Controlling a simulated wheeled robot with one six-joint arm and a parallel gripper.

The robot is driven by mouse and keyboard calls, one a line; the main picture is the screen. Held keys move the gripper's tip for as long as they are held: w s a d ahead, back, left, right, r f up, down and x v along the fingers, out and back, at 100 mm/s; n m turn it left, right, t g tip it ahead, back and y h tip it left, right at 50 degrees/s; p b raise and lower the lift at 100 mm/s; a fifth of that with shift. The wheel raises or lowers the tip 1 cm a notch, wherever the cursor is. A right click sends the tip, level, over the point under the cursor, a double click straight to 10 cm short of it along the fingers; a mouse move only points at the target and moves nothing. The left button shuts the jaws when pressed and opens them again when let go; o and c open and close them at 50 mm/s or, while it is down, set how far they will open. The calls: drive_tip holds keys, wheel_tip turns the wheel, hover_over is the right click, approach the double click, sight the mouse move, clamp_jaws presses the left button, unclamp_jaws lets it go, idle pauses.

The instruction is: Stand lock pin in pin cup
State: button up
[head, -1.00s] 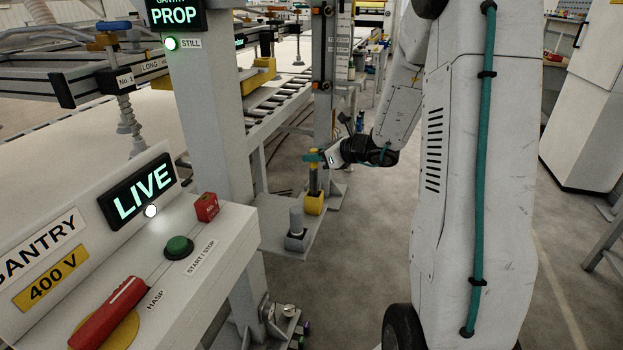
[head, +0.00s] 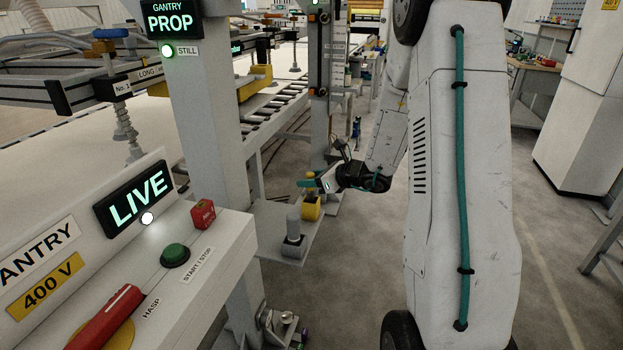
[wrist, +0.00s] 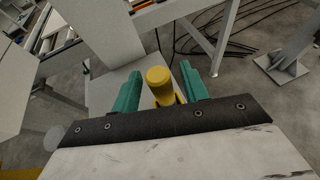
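A yellow round-topped pin, which looks like the lock pin, shows between the teal fingers in the wrist view (wrist: 158,76). In the head view its top (head: 311,176) shows just above the fingers, upright over a yellow block (head: 311,209) on a low grey shelf. My gripper (head: 309,184) reaches in from the right at the pin's upper part. In the wrist view the fingers stand apart, with a small gap on each side of the pin. A grey upright cylinder (head: 293,223) in a grey block stands in front. I cannot tell which block is the pin cup.
A grey post (head: 205,110) with a PROP sign rises left of the shelf (head: 270,222). A control panel with a lit LIVE sign (head: 135,196), green button (head: 175,255) and red handle (head: 105,318) fills the front left. Floor is open at right.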

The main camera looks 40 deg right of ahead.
drive_tip(key=shift+r, duration=0.15)
drive_tip(key=v, duration=1.1)
drive_tip(key=s+a+r+n+g+y, duration=0.1)
drive_tip(key=s+a+r+n+g, duration=0.2)
drive_tip(key=a+n, duration=0.3)
drive_tip(key=s+a+r+n+g+y, duration=0.1)
drive_tip(key=s+a+r+n+g, duration=0.2)
drive_tip(key=a, duration=0.5)
drive_tip(key=s+a+r+n+g+y, duration=0.1)
drive_tip(key=s+a+r+n+g, duration=0.1)
drive_tip(key=a+n, duration=0.45)
drive_tip(key=s+a+r+n+g+h, duration=0.1)
drive_tip(key=s+n+h, duration=0.3)
drive_tip(key=s+n, duration=0.4)
drive_tip(key=s+a+r+n+g+h, duration=0.1)
drive_tip(key=s+n+h, duration=0.3)
drive_tip(key=s+n, duration=0.4)
drive_tip(key=shift+s+a+r+g, duration=0.25)
drive_tip(key=shift+s+r+g, duration=0.35)
drive_tip(key=shift+s+r, duration=0.2)
